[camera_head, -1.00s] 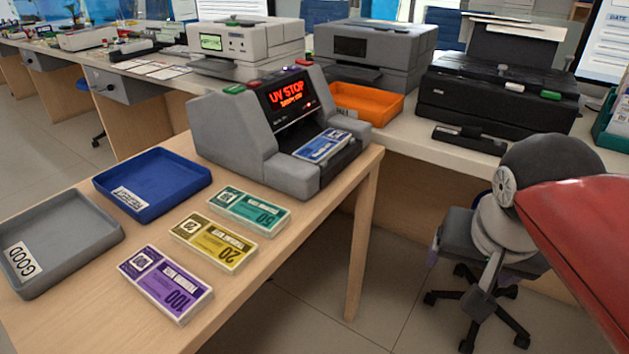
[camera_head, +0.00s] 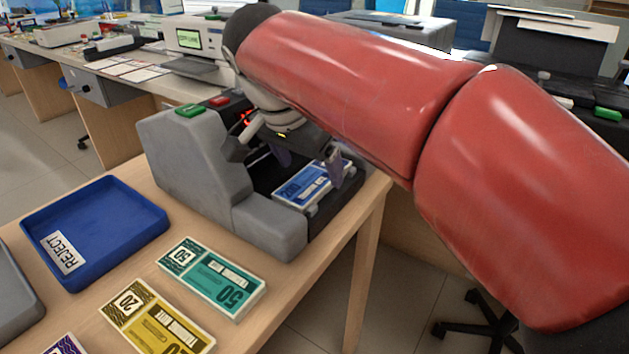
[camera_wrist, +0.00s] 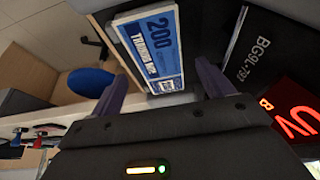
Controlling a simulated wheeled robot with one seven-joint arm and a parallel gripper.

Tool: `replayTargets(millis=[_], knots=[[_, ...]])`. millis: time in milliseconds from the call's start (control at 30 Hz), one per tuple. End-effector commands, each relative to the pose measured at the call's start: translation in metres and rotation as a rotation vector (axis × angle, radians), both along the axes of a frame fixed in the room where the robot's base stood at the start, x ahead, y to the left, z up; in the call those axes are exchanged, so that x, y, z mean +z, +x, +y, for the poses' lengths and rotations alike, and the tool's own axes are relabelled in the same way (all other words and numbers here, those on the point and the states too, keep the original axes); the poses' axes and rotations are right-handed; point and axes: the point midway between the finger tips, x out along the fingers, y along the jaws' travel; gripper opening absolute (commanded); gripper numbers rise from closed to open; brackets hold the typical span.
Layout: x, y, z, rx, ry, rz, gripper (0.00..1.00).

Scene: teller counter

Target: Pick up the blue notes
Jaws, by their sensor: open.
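The blue notes (camera_head: 305,184), a banded bundle marked 200, lie in the front slot of the grey note machine (camera_head: 200,165). They also show in the wrist view (camera_wrist: 153,48), at the top between the fingers. My gripper (camera_head: 308,168) is over the machine's front, its fingers apart. In the wrist view my gripper (camera_wrist: 162,85) has one finger on each side of the bundle's near end. It grips nothing. I cannot tell whether a finger touches the notes. The machine's display is mostly hidden behind my wrist in the head view.
A blue REJECT tray (camera_head: 125,195) stands left of the machine. Teal 50 notes (camera_head: 212,278) and yellow 20 notes (camera_head: 155,318) lie in front, with purple notes (camera_head: 65,345) partly cut off. A grey tray (camera_head: 15,300) shows at the left edge. The table ends just right of the machine.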

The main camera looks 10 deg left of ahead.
Motion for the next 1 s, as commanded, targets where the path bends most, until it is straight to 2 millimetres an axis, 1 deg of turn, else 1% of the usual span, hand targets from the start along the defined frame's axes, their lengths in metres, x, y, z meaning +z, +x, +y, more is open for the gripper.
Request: replayTargets(millis=[33,100,167,433,800,1000], knots=[[-0.008,0.003,-0.001,0.0,-0.002,0.002,0.8],[-0.016,0.006,-0.002,0.0,0.0,0.001,0.8],[-0.02,0.008,-0.003,0.0,0.0,0.0,0.8],[-0.022,0.009,-0.003,0.0,0.001,0.0,0.8],[-0.022,0.009,-0.003,0.0,0.001,0.0,0.32],[-0.021,0.009,-0.003,0.001,0.002,-0.001,0.31]])
